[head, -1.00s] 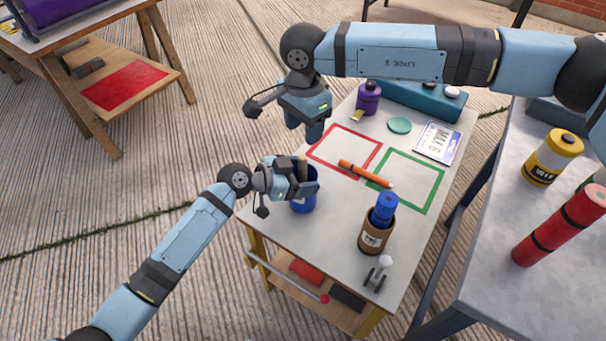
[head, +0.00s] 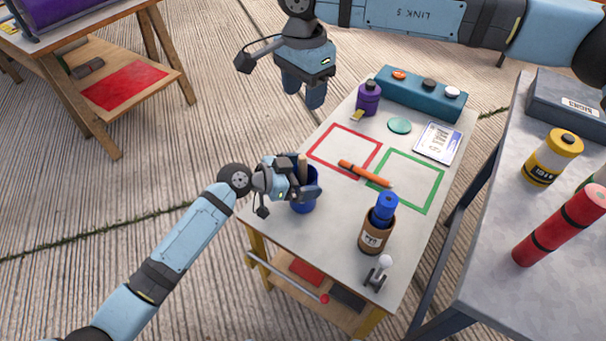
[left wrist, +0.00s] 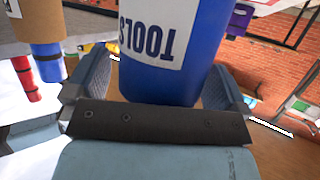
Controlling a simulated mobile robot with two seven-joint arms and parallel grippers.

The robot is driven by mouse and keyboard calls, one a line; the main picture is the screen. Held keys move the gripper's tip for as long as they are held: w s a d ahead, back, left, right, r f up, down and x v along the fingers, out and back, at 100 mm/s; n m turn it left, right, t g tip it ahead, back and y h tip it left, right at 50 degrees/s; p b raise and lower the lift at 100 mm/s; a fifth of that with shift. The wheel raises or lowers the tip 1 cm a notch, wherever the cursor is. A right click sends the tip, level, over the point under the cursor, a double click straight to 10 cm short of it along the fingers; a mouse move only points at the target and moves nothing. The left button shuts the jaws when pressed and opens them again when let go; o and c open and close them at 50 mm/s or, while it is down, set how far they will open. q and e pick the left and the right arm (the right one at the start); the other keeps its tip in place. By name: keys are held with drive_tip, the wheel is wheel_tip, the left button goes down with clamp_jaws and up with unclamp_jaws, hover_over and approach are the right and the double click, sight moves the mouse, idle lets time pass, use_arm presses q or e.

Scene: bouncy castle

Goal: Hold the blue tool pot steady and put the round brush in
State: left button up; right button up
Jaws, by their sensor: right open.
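The blue tool pot (head: 304,204) stands upright near the left edge of the small table; its white TOOLS label shows in the left wrist view (left wrist: 165,60). My left gripper (head: 303,186) is shut around the pot, with one finger on each side of it in the left wrist view. My right gripper (head: 303,92) is open and empty, raised above and beyond the pot.
The table (head: 340,215) also holds a brown pot (head: 374,238) with a blue item, an orange marker (head: 365,174), red and green outlined squares, a purple bottle (head: 368,98) and a teal box (head: 420,97). A grey table (head: 500,230) stands at the right.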

use_arm(q)
drive_tip(key=v, duration=1.2)
